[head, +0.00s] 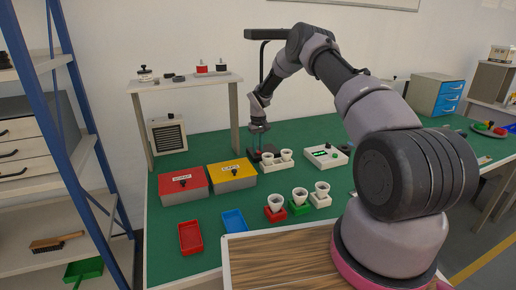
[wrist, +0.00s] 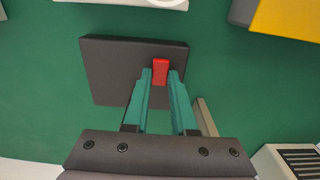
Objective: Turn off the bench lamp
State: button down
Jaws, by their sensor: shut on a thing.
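The bench lamp's dark square base (wrist: 110,75) lies flat on the green bench in the wrist view. A red switch (wrist: 160,72) stands on it. My gripper (wrist: 161,78) has its two teal fingers closed on either side of the red switch. In the head view my gripper (head: 260,128) reaches down over the dark base (head: 255,155), behind the white tray of cups. The lamp's thin dark post and its flat head (head: 265,34) rise above the base, partly behind my arm. No clear glow shows, so I cannot tell if it is lit.
A white tray with cups (head: 278,165) stands close to the base. A yellow box (head: 232,176) and a red box (head: 183,183) are to the left. A white device (head: 325,156) is to the right. A shelf (head: 185,82) stands behind left, above a vented box (head: 168,134).

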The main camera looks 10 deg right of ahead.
jog(key=c, duration=0.7)
grip_release()
jog(key=shift+d, duration=0.1)
